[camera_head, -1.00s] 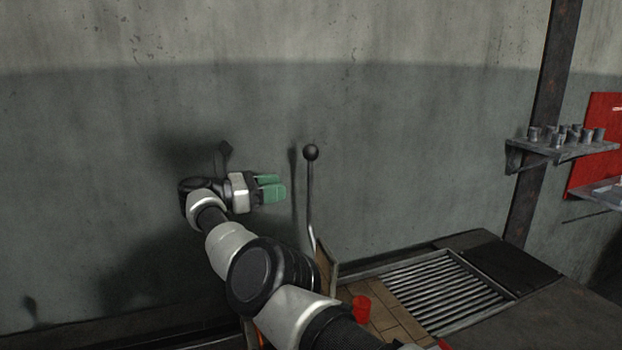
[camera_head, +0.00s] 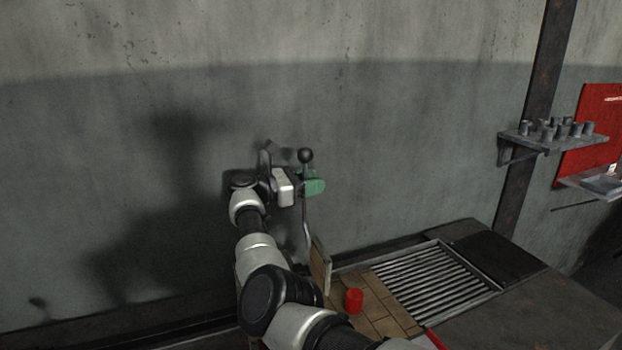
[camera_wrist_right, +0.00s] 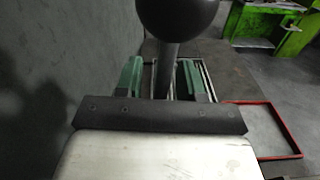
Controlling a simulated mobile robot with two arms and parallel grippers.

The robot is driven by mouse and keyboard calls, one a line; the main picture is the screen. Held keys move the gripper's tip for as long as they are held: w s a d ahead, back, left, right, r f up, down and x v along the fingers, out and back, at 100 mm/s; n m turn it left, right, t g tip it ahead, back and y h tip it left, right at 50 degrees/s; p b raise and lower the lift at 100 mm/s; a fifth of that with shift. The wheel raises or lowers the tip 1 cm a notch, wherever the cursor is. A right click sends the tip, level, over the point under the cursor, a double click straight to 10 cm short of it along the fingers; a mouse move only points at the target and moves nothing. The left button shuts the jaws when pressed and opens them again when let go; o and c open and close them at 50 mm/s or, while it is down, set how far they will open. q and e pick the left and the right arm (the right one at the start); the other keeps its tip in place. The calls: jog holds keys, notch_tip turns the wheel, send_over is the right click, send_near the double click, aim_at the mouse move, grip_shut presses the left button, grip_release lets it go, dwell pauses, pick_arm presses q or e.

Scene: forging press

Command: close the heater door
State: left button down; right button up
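The heater door (camera_head: 320,263) shows edge-on as a thin tan panel standing up beside a brick surface. A metal lever with a black ball knob (camera_head: 305,156) rises above it. My right gripper (camera_head: 314,183), with green fingers, is at the lever just below the knob. In the right wrist view the lever rod (camera_wrist_right: 165,72) stands between the two green fingers, with a gap visible on each side, so the gripper is open around it. The knob (camera_wrist_right: 178,14) is beyond the fingers at the top. My forearm hides part of the door's lower side. My left gripper is not in view.
A red cylinder (camera_head: 354,300) stands on the bricks (camera_head: 385,310) right of the door. A slatted grate (camera_head: 440,285) lies further right. The wall (camera_head: 150,150) is close behind the gripper. A shelf (camera_head: 552,139) with several small grey cylinders is at the right.

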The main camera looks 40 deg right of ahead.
grip_shut()
jog(key=s+a+m+b, duration=0.2)
jog(key=s+m+b, duration=0.2)
jog(key=s+b, duration=0.4)
jog(key=b, duration=0.4)
jog(key=shift+s+a+f, duration=0.3)
jog(key=shift+s+a, duration=0.05)
grip_release()
